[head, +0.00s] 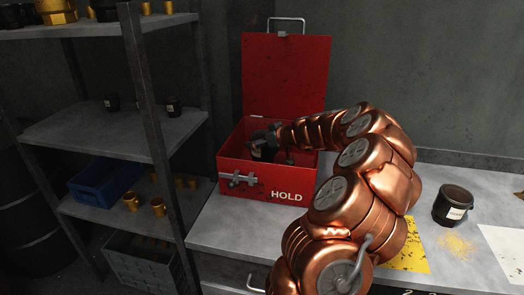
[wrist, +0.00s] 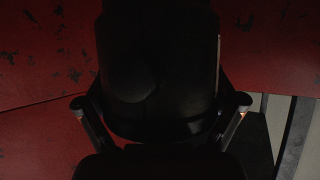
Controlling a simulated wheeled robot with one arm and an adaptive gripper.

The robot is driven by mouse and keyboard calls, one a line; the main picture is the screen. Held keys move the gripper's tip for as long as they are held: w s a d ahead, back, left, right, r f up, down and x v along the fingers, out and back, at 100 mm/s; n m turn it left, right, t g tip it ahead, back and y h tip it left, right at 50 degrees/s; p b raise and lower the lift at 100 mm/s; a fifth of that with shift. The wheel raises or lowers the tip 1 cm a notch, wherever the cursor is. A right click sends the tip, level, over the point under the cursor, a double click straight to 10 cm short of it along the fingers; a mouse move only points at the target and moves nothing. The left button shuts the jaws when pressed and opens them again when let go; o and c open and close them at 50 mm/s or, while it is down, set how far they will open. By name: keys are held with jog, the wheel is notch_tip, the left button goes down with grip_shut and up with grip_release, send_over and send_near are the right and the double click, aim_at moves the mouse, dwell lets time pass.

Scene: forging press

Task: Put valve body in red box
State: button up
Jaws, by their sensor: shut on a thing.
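The red box (head: 235,170) marked HOLD stands on the grey bench with its lid (head: 285,75) raised. My gripper (head: 272,140) is inside the box opening, shut on a black cylindrical thing (head: 262,153) with a small pale label patch. In the wrist view, this dark cylinder (wrist: 160,75) fills the middle between my two fingers (wrist: 162,118), with red box surfaces around it. It is too dark to tell whether it is the valve body or whether it touches the box floor.
A black jar (head: 453,205) with a pale label stands on the bench at right, beside spilled yellow powder (head: 456,245). A yellow sheet (head: 415,250) and a white sheet (head: 505,245) lie there. A metal shelf (head: 100,135) at left holds brass fittings (head: 131,201) and a blue crate (head: 85,190).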

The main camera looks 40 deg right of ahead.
aim_at(274, 150)
jog(key=shift+f+p, duration=0.3)
jog(key=shift+f, duration=1.6)
jog(key=shift+f, duration=0.15)
jog(key=o, duration=1.5)
jog(key=shift+c, duration=0.2)
jog(key=shift+s+r, duration=0.15)
jog(key=shift+r, duration=0.05)
jog(key=shift+b+v, duration=0.9)
jog(key=shift+v, duration=2.7)
